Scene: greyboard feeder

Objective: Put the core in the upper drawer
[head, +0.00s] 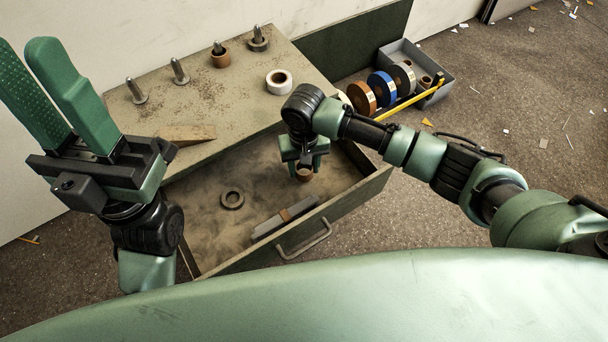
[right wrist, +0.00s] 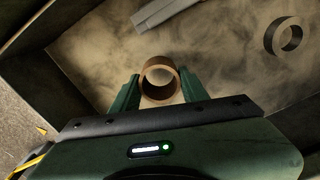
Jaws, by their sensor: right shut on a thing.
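The core, a short brown cardboard tube (head: 304,175), is between the fingertips of my right gripper (head: 304,164). In the right wrist view the core (right wrist: 147,86) shows its open end, with a green finger on each side touching it. My right gripper is shut on it, inside the outline of the open drawer (head: 346,203), near its right end. Whether the core touches the drawer floor I cannot tell. My left gripper (head: 45,80) is raised at the left, fingers up, apart and empty.
In the drawer lie a dark ring (head: 232,199) and a grey bar (head: 285,217). The cabinet top holds several metal pegs, another brown core (head: 220,58) on one, a white roll (head: 279,81) and a wooden wedge (head: 188,134). A grey crate (head: 436,72) of rolls stands behind.

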